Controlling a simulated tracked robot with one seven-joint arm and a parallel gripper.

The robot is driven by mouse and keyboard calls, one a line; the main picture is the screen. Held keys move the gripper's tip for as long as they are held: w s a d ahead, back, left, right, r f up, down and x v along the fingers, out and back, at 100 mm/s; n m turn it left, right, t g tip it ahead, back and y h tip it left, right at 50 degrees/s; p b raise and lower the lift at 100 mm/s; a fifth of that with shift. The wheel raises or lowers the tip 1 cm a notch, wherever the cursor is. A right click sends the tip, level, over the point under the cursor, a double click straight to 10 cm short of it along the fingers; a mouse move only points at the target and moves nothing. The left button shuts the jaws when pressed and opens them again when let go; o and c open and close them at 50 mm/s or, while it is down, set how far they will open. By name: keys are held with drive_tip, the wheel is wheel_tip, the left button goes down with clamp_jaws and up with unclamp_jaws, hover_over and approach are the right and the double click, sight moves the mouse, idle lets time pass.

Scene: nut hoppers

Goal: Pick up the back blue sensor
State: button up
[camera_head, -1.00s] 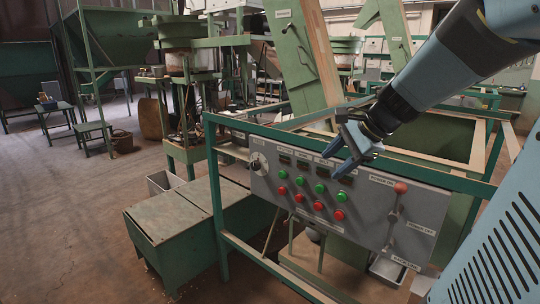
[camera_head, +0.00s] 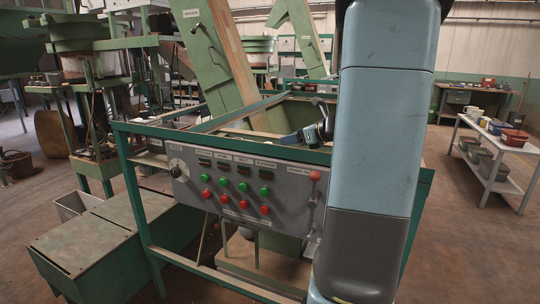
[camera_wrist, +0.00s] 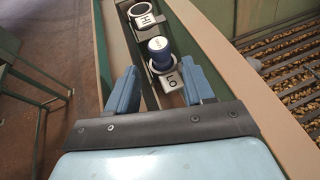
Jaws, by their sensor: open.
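In the wrist view a blue sensor (camera_wrist: 159,55) with a pale round top sits in a holder marked LO (camera_wrist: 173,83) on a dark rail. My gripper (camera_wrist: 163,72) is open, with one blue finger on each side of the sensor's lower part in the picture. I cannot tell how deep the fingers reach, and no contact shows. Farther up the rail is a white ring holder (camera_wrist: 144,13) marked HI, dark inside. In the head view my gripper (camera_head: 303,136) is small, at the hopper's front rim; the sensor cannot be made out there.
The green hopper frame (camera_head: 220,142) carries a grey control panel (camera_head: 240,190) with green and red buttons. In the wrist view, nuts lie behind a slatted grate (camera_wrist: 285,75) at right. A table with bins (camera_head: 495,155) stands at right. My arm hides the frame's right part.

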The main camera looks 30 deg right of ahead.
drive_tip(key=x, duration=0.9)
drive_tip(key=shift+w+a, duration=0.3)
drive_tip(key=shift+c, duration=0.2)
drive_tip(key=c, duration=0.8)
drive_tip(key=shift+c, duration=0.2)
